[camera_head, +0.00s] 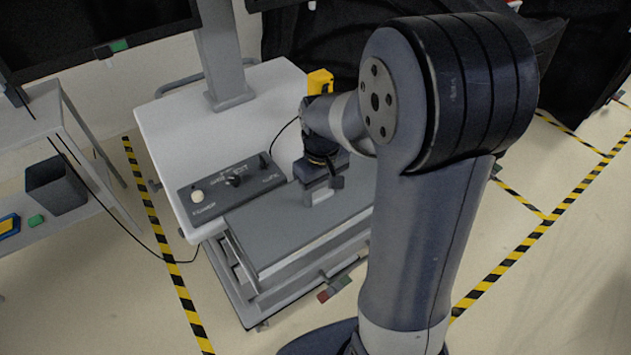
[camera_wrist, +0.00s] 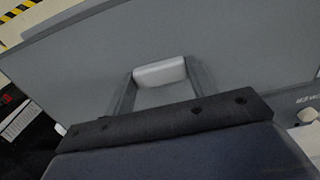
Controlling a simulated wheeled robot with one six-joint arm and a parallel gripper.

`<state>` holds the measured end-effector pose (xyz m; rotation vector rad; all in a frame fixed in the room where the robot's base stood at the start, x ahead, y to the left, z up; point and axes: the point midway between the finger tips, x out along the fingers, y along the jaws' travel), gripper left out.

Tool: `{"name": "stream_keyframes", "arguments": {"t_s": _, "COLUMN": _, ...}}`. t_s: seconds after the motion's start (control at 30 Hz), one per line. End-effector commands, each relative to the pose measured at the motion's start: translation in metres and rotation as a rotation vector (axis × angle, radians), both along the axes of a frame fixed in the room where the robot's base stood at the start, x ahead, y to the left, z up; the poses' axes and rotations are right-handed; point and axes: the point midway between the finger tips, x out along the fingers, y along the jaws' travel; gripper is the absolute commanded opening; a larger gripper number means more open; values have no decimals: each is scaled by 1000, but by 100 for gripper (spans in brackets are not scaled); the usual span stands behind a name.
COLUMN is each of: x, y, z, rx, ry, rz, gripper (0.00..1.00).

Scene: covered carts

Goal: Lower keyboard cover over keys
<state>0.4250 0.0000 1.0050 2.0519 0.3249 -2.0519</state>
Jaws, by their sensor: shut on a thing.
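The keyboard cover (camera_head: 285,235) is a flat grey panel on the front of the white cart. It looks nearly level, and no keys show; whether it touches the tray below cannot be told. My gripper (camera_head: 320,193) is over the cover's upper face, pointing down. In the wrist view, my gripper (camera_wrist: 160,78) has its two grey fingers on either side of a pale silver handle (camera_wrist: 160,73) and is shut on it. The grey cover (camera_wrist: 80,70) fills much of that view behind the handle. My arm hides the cover's right end in the head view.
A dark control panel (camera_head: 228,190) with knobs lies just behind the cover on the white cart top (camera_head: 165,125). A monitor post (camera_head: 222,60) and a yellow object (camera_head: 320,82) stand farther back. A side shelf holds a dark bin (camera_head: 57,185). Striped floor tape borders the cart.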

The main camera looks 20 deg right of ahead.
Motion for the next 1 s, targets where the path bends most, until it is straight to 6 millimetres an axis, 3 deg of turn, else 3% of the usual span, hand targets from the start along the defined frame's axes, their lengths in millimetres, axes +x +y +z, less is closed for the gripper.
{"name": "stream_keyframes", "arguments": {"t_s": 1.0, "x": 0, "y": 0, "z": -52, "rx": 0, "ry": 0, "rz": 0, "gripper": 29}}
